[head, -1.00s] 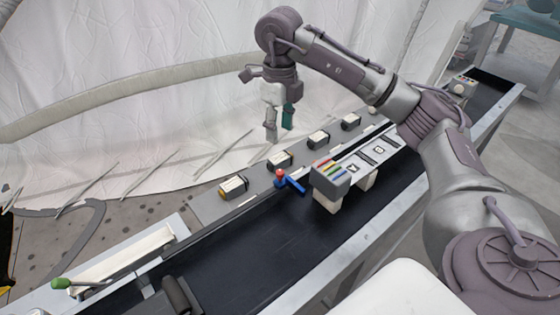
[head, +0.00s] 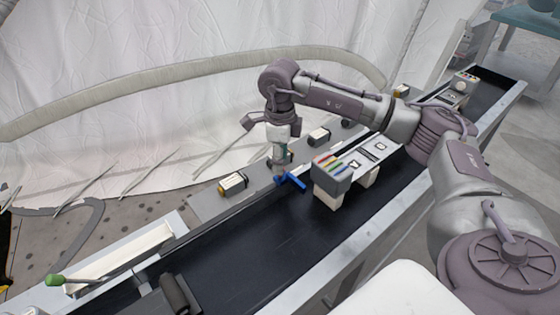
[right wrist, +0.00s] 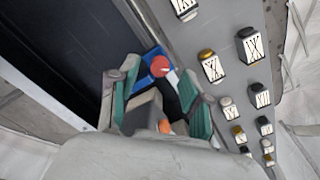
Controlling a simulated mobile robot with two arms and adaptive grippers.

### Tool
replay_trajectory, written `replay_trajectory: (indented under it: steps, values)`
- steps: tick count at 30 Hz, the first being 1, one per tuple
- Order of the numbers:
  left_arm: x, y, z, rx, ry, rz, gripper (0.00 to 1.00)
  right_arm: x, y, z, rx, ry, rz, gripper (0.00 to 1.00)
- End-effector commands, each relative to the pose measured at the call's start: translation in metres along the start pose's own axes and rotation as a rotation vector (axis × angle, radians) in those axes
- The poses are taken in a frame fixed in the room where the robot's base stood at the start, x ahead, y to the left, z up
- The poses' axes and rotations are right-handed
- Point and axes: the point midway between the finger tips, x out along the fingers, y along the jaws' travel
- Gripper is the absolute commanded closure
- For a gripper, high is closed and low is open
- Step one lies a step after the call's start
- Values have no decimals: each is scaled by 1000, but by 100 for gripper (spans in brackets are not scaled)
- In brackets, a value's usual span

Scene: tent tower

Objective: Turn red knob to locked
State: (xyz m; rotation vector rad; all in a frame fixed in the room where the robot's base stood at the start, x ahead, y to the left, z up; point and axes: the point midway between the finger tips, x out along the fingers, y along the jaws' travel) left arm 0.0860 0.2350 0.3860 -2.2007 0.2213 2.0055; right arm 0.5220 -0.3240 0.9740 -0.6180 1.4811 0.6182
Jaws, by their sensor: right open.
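The red knob (right wrist: 158,66) sits on a blue handle (right wrist: 150,52) at the conveyor's edge. In the right wrist view it shows just beyond the fingertips, in the space between them. In the head view the blue handle (head: 293,182) shows, but my gripper hides the red knob. My right gripper (head: 279,176) is open, pointing down over the knob; it also shows in the right wrist view (right wrist: 149,84) with green-lined fingers apart. I cannot tell whether the fingers touch the knob. My left gripper is not in view.
The dark conveyor belt (head: 235,260) runs diagonally. Beside the handle stands a grey block (head: 332,180) with coloured strips. Several small labelled boxes, one at the left (head: 232,185), line the far rail. A green-tipped lever (head: 56,280) is at the lower left. White tent fabric (head: 150,110) hangs behind.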

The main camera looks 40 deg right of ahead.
Motion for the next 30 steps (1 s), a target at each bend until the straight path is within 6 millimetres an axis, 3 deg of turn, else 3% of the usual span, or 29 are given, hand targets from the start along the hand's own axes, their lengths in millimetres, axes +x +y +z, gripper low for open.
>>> replay_trajectory:
  steps: [6,14,15,24,30]
  values:
    - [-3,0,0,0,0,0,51,18,0,0,1,1,0,51]
    - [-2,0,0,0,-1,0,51,19,0,0,0,0,0,51]
    - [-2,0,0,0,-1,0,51,19,0,0,0,0,0,53]
    - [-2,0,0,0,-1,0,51,19,0,0,0,0,0,100]
    - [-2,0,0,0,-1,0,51,19,0,0,5,0,0,100]
